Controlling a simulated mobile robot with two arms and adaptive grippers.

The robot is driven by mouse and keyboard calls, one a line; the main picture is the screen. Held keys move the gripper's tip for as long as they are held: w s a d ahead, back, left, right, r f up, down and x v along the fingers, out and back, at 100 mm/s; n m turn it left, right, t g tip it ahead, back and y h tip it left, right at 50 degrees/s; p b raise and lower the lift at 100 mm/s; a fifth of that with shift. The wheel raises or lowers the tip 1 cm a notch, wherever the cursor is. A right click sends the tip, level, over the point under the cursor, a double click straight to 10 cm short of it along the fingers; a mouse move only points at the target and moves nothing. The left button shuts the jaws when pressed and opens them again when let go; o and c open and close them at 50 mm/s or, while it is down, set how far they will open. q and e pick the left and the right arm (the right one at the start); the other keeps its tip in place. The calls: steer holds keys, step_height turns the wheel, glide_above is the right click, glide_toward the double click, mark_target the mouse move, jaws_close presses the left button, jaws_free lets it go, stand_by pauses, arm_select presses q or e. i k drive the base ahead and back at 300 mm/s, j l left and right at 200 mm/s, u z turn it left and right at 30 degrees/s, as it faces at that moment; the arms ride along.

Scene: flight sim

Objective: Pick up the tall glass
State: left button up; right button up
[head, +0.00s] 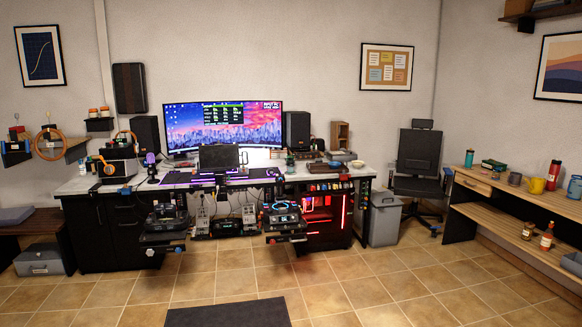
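I cannot clearly make out a tall glass in the head view. Upright drinkware and bottles stand on the wooden shelf unit (532,200) at the right. Neither of my grippers shows in the view.
A desk (330,172) with a monitor (222,127) stands against the back wall, with flight controls along its front. An office chair (418,165) and a grey bin (384,218) stand to its right. A dark mat (228,312) lies in front. The tiled floor (400,285) is mostly clear.

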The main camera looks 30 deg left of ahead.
mark_target(290, 158)
steer(key=i+j+u, duration=0.4)
steer(key=i, duration=0.25)
steer(key=i+j+u, duration=0.3)
steer(key=i, duration=0.7)
steer(key=i+u, duration=0.25)
steer(key=i, duration=0.8)
